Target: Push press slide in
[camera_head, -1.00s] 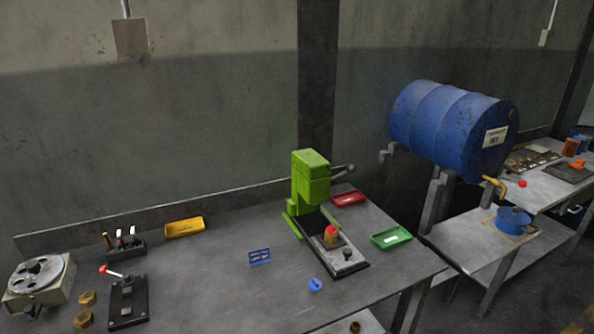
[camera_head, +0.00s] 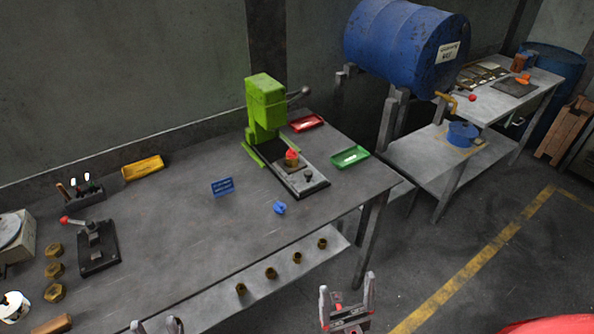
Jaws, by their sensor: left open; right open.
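The green press (camera_head: 266,108) stands on the grey workbench (camera_head: 190,230) near its back right part. Its slide (camera_head: 309,187), a dark plate with a light top and a small black knob (camera_head: 309,175), extends out in front of the press. A red and brass piece (camera_head: 291,158) sits on the slide. My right gripper (camera_head: 346,292) is open and empty, low in front of the bench, well away from the slide. My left gripper (camera_head: 156,325) shows only its fingertips at the bottom edge; it is open, far to the left of the slide.
A red tray (camera_head: 307,123) and a green tray (camera_head: 350,156) lie right of the press. A blue piece (camera_head: 279,207) and a blue sign (camera_head: 222,187) are in front. Brass nuts lie on a lower shelf (camera_head: 310,263).

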